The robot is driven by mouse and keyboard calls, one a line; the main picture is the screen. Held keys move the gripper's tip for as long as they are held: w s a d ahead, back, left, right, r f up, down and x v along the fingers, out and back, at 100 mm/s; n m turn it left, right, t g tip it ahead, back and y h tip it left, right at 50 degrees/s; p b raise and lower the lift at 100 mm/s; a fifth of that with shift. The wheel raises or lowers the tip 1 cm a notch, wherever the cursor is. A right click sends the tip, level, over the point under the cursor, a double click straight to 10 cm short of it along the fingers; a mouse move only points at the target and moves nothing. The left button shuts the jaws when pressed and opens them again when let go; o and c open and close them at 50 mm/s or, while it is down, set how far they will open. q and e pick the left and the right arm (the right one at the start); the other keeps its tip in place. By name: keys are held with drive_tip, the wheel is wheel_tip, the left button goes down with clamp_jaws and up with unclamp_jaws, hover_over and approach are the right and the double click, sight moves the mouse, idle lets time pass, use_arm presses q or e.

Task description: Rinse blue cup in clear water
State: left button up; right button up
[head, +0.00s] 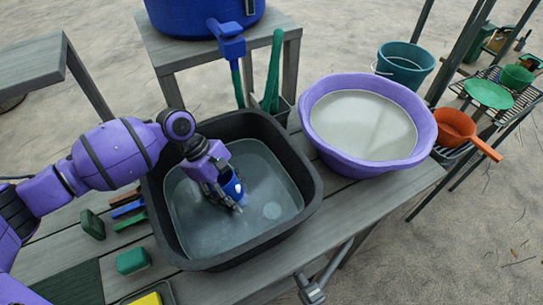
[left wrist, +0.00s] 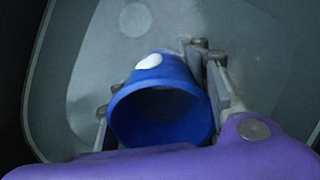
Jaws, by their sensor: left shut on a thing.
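The blue cup (head: 233,186) is in my left gripper (head: 228,194), which is shut on it inside the black tub (head: 312,190). The tub holds grey-blue, see-through water (head: 262,222). In the left wrist view the blue cup (left wrist: 160,105) shows its open mouth towards the camera and a white spot on its side. The gripper's fingers are on both sides of it. The cup is low in the tub; I cannot tell how deep it sits in the water. A purple basin (head: 428,138) of cloudy, pale water stands to the right. My right gripper is not in view.
The tub and basin stand on a grey slatted bench (head: 370,192). Brushes and a green sponge (head: 133,260) lie left of the tub. A blue barrel (head: 190,18) with a tap is behind. A teal bucket (head: 405,62) and an orange pan (head: 455,125) are at right.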

use_arm(q)
drive_tip(key=shift+f, duration=0.25)
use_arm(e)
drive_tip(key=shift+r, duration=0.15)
use_arm(q)
drive_tip(key=shift+f, duration=0.35)
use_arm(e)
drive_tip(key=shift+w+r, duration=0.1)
use_arm(q)
drive_tip(key=shift+p, duration=0.35)
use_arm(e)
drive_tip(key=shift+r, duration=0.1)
use_arm(q)
drive_tip(key=shift+r+p, duration=0.2)
drive_tip(key=shift+p, duration=0.2)
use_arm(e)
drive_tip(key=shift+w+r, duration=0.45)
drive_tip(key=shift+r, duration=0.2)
